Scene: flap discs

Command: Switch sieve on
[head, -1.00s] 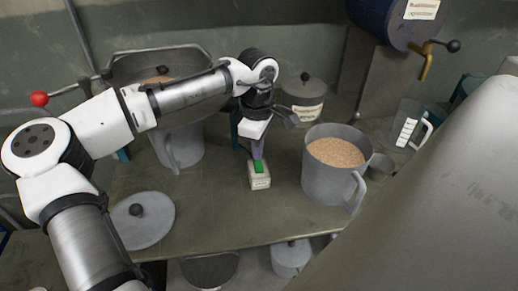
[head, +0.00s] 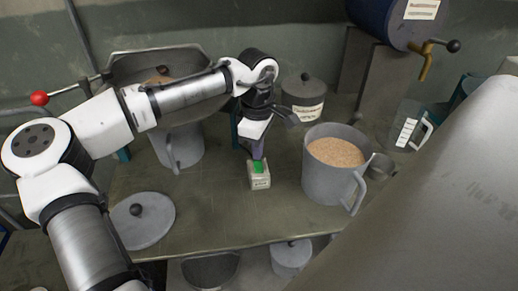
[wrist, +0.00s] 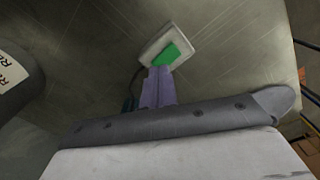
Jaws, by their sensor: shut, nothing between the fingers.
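A small white switch box (head: 259,181) with a green button (head: 258,168) on top stands on the table in front of my arm. The box and its green button also show in the wrist view (wrist: 172,52). My gripper (head: 257,153) points down at the box, shut and empty, with its purple fingertips at the back edge of the green button. In the wrist view the fingertips (wrist: 159,70) overlap the button's near edge; I cannot tell whether they press it. The sieve (head: 160,62) appears to be the wide metal pan with a red-knobbed lever at the back left.
A grey pot of grain (head: 335,185) stands right of the box. A round lid (head: 143,220) lies at the front left. A lidded pot (head: 303,97) stands behind, and a measuring jug (head: 408,128) at the right. The table (head: 215,215) is clear in front of the box.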

